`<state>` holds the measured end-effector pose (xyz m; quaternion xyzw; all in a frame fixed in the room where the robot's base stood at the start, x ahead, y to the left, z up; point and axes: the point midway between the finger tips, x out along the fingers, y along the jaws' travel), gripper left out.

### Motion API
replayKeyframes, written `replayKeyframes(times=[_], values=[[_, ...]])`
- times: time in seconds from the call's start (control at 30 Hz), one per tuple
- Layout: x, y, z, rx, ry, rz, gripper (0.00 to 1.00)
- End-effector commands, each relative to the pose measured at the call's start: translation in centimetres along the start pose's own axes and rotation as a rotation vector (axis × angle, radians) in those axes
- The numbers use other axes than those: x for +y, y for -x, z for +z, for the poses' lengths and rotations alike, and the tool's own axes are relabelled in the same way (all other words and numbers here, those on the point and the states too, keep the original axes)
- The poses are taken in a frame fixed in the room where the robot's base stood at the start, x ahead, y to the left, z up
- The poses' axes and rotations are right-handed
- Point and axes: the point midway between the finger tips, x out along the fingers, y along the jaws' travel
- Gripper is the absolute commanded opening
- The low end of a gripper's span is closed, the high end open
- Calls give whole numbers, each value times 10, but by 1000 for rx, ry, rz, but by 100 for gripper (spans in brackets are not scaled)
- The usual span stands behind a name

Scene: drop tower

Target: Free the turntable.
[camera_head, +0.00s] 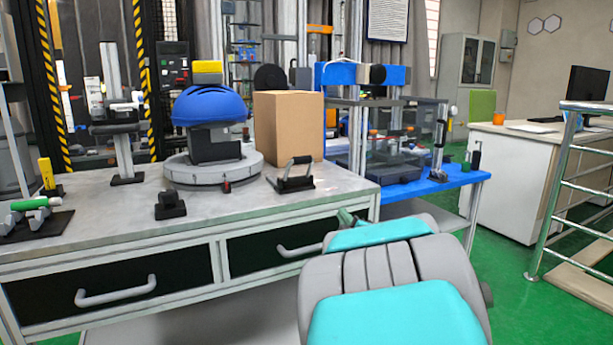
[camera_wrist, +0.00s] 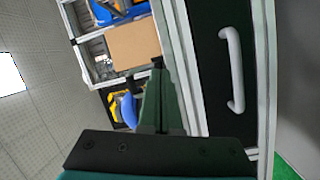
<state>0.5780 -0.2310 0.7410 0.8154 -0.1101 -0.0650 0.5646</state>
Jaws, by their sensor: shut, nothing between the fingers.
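The turntable (camera_head: 213,174) is a pale grey round disc on the workbench. A dark block (camera_head: 215,146) stands on it, with a blue helmet (camera_head: 210,105) on top. A small red and black piece (camera_head: 226,185) is at the disc's front rim. A black clamp with a lever handle (camera_head: 296,178) is at its right; I cannot tell whether it touches the disc. My gripper (camera_head: 346,217) is shut and empty near the bench's front right edge, mostly hidden by my arm. In the wrist view its dark green fingers (camera_wrist: 159,68) are together; the helmet (camera_wrist: 130,109) shows beyond.
A cardboard box (camera_head: 288,126) stands behind the clamp. A small black fixture (camera_head: 170,205) stands front left of the turntable, and a green-handled clamp (camera_head: 36,204) at far left. Drawer handles (camera_head: 115,291) stick out from the bench front. A blue table (camera_head: 440,182) adjoins at right.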

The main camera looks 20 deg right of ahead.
Motion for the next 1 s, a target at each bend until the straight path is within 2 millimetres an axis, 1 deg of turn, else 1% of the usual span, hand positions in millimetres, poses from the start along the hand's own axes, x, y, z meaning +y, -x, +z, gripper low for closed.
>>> replayKeyframes(times=[0.03, 0.17, 0.43, 0.67, 1.0], values=[[1, -2, 1, 33, 36, 29, 0], [11, -4, -10, 139, 133, 115, 0], [20, 2, -28, 300, 268, 247, 0], [23, 6, -35, 344, 302, 286, 0], [24, 6, -36, 345, 302, 286, 0]])
